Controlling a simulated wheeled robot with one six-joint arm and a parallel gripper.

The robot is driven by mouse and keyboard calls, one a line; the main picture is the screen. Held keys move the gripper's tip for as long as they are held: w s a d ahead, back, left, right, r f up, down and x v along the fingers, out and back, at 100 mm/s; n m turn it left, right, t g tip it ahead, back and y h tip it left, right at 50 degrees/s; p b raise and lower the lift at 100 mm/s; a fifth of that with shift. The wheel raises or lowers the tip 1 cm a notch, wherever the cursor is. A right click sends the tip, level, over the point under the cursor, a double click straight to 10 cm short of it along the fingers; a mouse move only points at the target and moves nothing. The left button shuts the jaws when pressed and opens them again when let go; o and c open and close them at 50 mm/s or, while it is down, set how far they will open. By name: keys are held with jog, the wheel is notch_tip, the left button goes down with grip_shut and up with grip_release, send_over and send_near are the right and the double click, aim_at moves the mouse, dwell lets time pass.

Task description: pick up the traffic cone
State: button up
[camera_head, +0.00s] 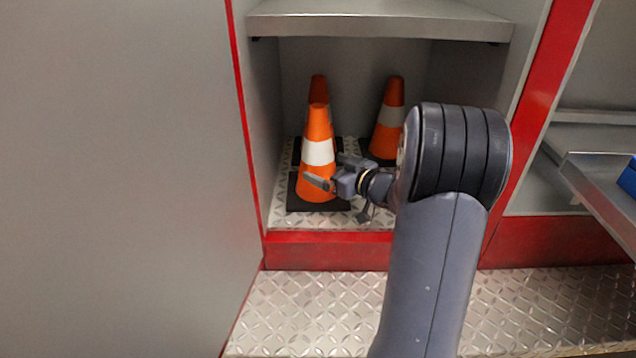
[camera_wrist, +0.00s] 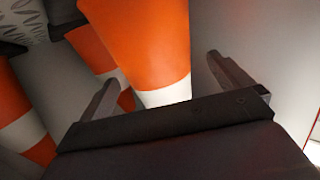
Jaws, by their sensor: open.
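An orange traffic cone (camera_head: 317,151) with a white band stands upright on its black base at the front left of the compartment. Two more cones stand behind it: one (camera_head: 318,90) mostly hidden by the front cone, and one (camera_head: 388,118) at the back right. My gripper (camera_head: 327,172) is at the right side of the front cone, around the height of its lower orange part. In the wrist view the front cone (camera_wrist: 145,45) lies between the two open fingers (camera_wrist: 163,80), with gaps visible on both sides.
A metal shelf (camera_head: 380,22) hangs above the cones. Red frame edges (camera_head: 330,250) border the compartment, with a grey panel (camera_head: 120,180) at the left. A metal tray (camera_head: 597,190) with a blue object (camera_head: 628,178) is at the right.

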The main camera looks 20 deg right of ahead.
jog(key=b+x, duration=0.1)
jog(key=x, duration=0.4)
jog(key=shift+d+r, duration=0.1)
jog(key=shift+d, duration=0.05)
jog(key=shift+c, duration=0.2)
jog(key=c, duration=1.7)
jog(key=shift+r, duration=0.1)
jog(key=shift+c, duration=0.2)
